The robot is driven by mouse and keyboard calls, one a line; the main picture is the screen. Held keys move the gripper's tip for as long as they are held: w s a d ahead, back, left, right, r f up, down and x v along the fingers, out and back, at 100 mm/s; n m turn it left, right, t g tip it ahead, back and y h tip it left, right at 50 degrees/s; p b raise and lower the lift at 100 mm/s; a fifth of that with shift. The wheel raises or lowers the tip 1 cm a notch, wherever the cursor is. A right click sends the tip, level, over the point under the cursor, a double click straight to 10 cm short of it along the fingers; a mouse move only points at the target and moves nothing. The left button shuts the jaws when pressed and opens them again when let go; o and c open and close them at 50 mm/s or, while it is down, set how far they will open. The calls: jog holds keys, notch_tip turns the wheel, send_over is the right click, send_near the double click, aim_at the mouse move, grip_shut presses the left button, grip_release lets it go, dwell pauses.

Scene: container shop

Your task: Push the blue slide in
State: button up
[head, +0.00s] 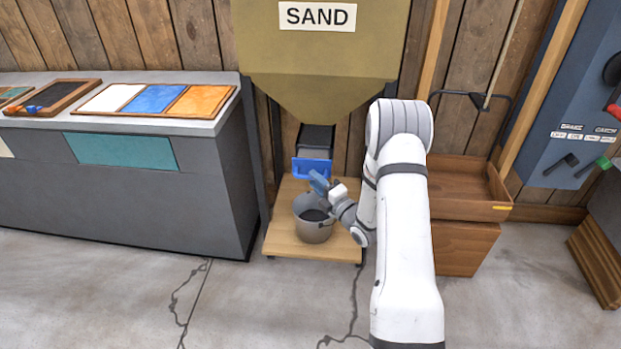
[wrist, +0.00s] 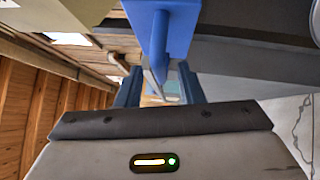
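The blue slide (head: 311,170) sits at the mouth of the chute under the sand hopper (head: 318,60), sticking out toward the front. Its blue front and handle also show large in the wrist view (wrist: 160,30). My gripper (head: 320,182) is just in front of and below the slide, above the bucket. In the wrist view, its two dark blue fingers (wrist: 160,88) stand apart, with the slide's lower part between or just beyond them. I cannot tell whether they touch it.
A grey metal bucket (head: 314,228) stands on a low wooden platform (head: 285,245) under the chute. A grey counter (head: 150,190) with coloured trays is on the left. A wooden box (head: 465,190) stands on the right. The floor in front is clear.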

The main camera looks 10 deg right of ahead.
jog(key=shift+x, duration=1.3)
grip_shut()
